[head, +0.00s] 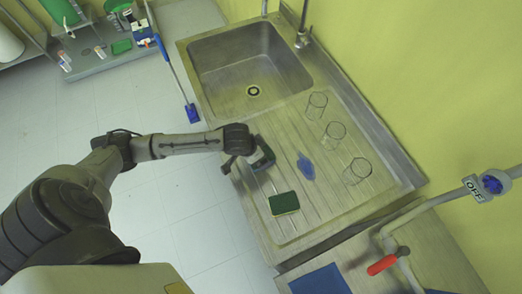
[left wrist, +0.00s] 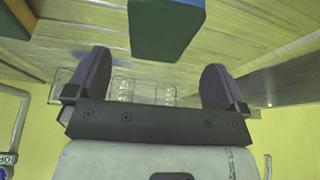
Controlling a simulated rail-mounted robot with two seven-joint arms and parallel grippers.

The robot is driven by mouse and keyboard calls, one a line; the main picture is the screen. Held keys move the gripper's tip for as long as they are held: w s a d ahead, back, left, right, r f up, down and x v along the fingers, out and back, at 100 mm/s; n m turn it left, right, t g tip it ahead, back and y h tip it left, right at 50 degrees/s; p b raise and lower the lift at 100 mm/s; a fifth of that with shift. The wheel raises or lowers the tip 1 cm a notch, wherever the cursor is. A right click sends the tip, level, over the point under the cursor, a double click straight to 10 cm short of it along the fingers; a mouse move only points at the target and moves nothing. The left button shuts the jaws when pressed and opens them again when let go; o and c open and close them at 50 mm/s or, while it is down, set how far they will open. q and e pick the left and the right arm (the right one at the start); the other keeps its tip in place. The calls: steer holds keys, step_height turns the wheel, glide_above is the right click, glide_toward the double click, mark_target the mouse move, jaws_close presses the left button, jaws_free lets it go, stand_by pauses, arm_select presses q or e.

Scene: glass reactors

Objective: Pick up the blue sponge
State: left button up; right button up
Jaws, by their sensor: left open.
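The blue sponge (left wrist: 167,30) is a dark blue-green block at the top middle of the left wrist view, over the ribbed steel drainboard. My left gripper (left wrist: 157,65) is open, with the sponge ahead of the gap between its fingers and apart from them. In the head view my left gripper (head: 248,163) is low over the left edge of the drainboard (head: 335,195). There the sponge is largely hidden by the gripper and hard to make out. My right gripper is not in view.
A green and yellow sponge (head: 284,202) lies nearby on the drainboard, with a flat blue patch (head: 306,165) to its upper right. Several clear glasses (head: 334,134) stand along the back. The sink basin (head: 250,75) is empty. A red-handled tap (head: 382,264) is at lower right.

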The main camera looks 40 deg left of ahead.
arm_select(q)
steer(key=shift+x, duration=2.6)
steer(key=shift+d, duration=0.1)
steer(key=c, duration=1)
